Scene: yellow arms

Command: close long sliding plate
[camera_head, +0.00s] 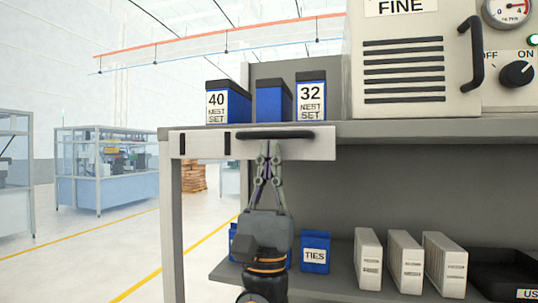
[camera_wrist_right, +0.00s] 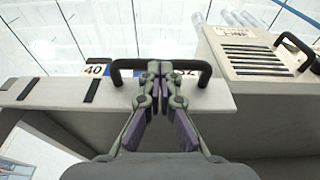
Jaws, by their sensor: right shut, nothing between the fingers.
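The long sliding plate (camera_head: 205,146) is a pale grey strip with black bars and a black handle (camera_head: 300,134). It lies along the front left of the upper shelf in the head view, and its left part covers the top of the shelf's post. The plate (camera_wrist_right: 60,95) and handle (camera_wrist_right: 121,70) also show in the wrist view. My right gripper (camera_head: 270,147) is shut and empty, pointing up at the handle. In the wrist view its fingertips (camera_wrist_right: 159,68) overlap the handle's middle; I cannot tell if they touch it. My left gripper is out of view.
Blue boxes labelled 40 (camera_head: 228,103) and 32 (camera_head: 311,98) stand on the shelf (camera_head: 400,129) above. A beige machine (camera_head: 403,60) stands to their right. On the lower shelf are a blue TIES box (camera_head: 315,252), white boxes (camera_head: 404,262) and a black tray (camera_head: 505,270).

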